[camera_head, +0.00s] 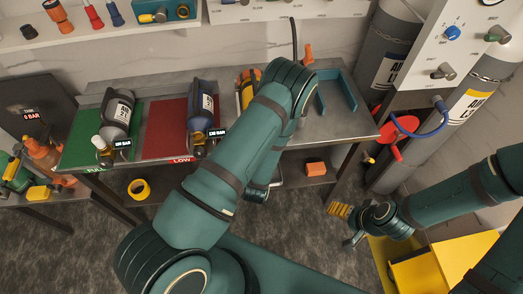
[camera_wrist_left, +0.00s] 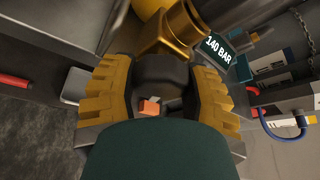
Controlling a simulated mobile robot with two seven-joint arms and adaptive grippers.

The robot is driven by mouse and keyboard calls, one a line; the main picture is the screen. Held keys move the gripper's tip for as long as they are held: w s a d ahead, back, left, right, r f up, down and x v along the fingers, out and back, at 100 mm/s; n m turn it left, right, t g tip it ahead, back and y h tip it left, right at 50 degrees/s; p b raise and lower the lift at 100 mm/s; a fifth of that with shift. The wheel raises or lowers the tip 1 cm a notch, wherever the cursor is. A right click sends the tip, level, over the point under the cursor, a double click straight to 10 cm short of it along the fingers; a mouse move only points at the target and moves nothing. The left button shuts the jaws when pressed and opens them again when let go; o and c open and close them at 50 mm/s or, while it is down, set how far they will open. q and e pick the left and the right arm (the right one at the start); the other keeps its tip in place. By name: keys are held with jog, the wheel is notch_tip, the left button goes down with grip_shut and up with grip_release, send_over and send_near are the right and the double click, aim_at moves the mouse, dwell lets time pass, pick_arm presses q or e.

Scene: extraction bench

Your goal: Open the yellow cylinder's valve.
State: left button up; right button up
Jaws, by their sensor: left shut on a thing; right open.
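The yellow cylinder (camera_head: 247,86) lies on the bench, mostly hidden behind my left arm in the head view. In the left wrist view, its yellow-brass valve end (camera_wrist_left: 180,28) shows beside a display (camera_wrist_left: 218,50) reading 140 BAR. My left gripper (camera_wrist_left: 160,85) is shut on the black valve knob (camera_wrist_left: 160,72), one yellow ribbed finger on each side. In the head view this gripper is hidden by my arm. My right gripper (camera_head: 346,224) is open and empty, low over the floor at the right.
Two dark cylinders lie on the green mat (camera_head: 75,150) and red mat (camera_head: 160,140), with displays at their valves. A teal bracket (camera_head: 345,92) sits on the bench's right. Tall grey cylinders (camera_head: 472,100) and a red-handled valve (camera_head: 400,128) stand at the right. An orange block (camera_head: 315,168) is below.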

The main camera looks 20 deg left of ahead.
pick_arm(q)
jog(key=n+t+h+b, duration=0.1)
jog(key=n, duration=0.1)
jog(key=shift+n, duration=0.4)
jog(key=n+t+b, duration=0.1)
jog(key=n+t, duration=0.1)
jog(key=n, duration=0.1)
jog(key=shift+n+h, duration=0.3)
jog(key=shift+h, duration=0.1)
jog(key=shift+n, duration=0.3)
jog(key=shift+n+t+b, duration=0.3)
jog(key=shift+n+b, duration=0.2)
jog(key=shift+b, duration=0.45)
jog(key=n+t+b, duration=0.1)
jog(key=n+b, duration=0.2)
jog(key=b, duration=0.7)
jog(key=shift+r+n+t+b, duration=0.15)
jog(key=shift+n+t+b, duration=0.15)
jog(key=shift+b, duration=0.75)
pick_arm(e)
notch_tip(320, 180, down, 17)
jog(key=s, duration=0.1)
jog(key=shift+s+a, duration=0.15)
jog(key=shift+a, duration=0.1)
pick_arm(q)
jog(key=o, duration=1.2)
